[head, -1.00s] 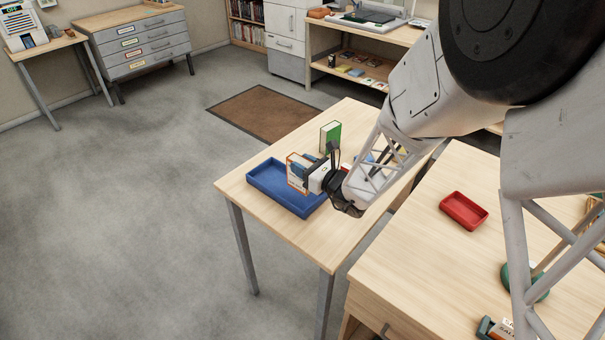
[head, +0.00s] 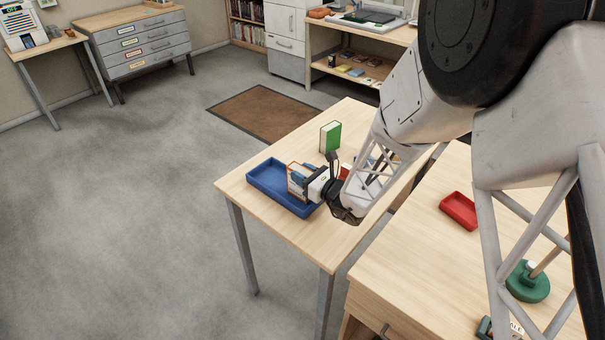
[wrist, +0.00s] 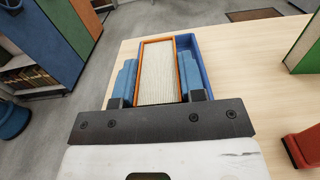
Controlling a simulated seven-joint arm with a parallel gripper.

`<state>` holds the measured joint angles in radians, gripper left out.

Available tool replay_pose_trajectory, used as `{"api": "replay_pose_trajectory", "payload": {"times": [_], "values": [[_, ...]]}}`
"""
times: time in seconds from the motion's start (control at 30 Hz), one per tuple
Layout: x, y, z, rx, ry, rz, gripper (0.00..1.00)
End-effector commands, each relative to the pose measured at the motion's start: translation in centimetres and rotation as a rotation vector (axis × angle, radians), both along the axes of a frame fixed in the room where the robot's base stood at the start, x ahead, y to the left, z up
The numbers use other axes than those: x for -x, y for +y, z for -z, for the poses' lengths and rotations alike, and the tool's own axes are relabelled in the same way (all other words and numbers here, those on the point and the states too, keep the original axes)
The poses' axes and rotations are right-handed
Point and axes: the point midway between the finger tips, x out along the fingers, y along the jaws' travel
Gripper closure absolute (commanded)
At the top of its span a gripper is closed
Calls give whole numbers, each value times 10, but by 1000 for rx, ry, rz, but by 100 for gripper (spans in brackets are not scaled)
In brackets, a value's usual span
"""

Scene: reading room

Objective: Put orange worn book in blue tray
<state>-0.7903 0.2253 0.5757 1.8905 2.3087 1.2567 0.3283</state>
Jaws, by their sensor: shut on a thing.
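The orange worn book (head: 296,181) is held upright by my gripper (head: 311,185). In the wrist view the book (wrist: 158,72) shows pale page edges framed by orange covers. The two blue-padded fingers of my gripper (wrist: 158,85) are shut on its sides. The blue tray (head: 265,182) lies on the light wooden table, and the book is over its right part. The tray's wall (wrist: 203,62) shows beside and behind the book in the wrist view. The book's lower edge is hidden, so I cannot tell whether it touches the tray floor.
A green book (head: 330,136) stands upright on the table behind the tray. A red thing (wrist: 304,146) is at the right edge of the wrist view. A red tray (head: 459,210) and a green round-based object (head: 527,283) are on the nearer desk. The table's front left is clear.

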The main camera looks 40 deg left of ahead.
Motion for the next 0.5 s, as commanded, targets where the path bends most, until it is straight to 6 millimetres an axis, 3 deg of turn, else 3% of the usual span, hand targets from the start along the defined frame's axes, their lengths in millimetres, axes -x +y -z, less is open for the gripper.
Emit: {"api": "replay_pose_trajectory", "payload": {"times": [0.37,0.4,0.5], "values": [[0,0,3,0,0,0,92],[0,0,3,0,0,0,57],[0,0,3,0,0,0,42]]}}
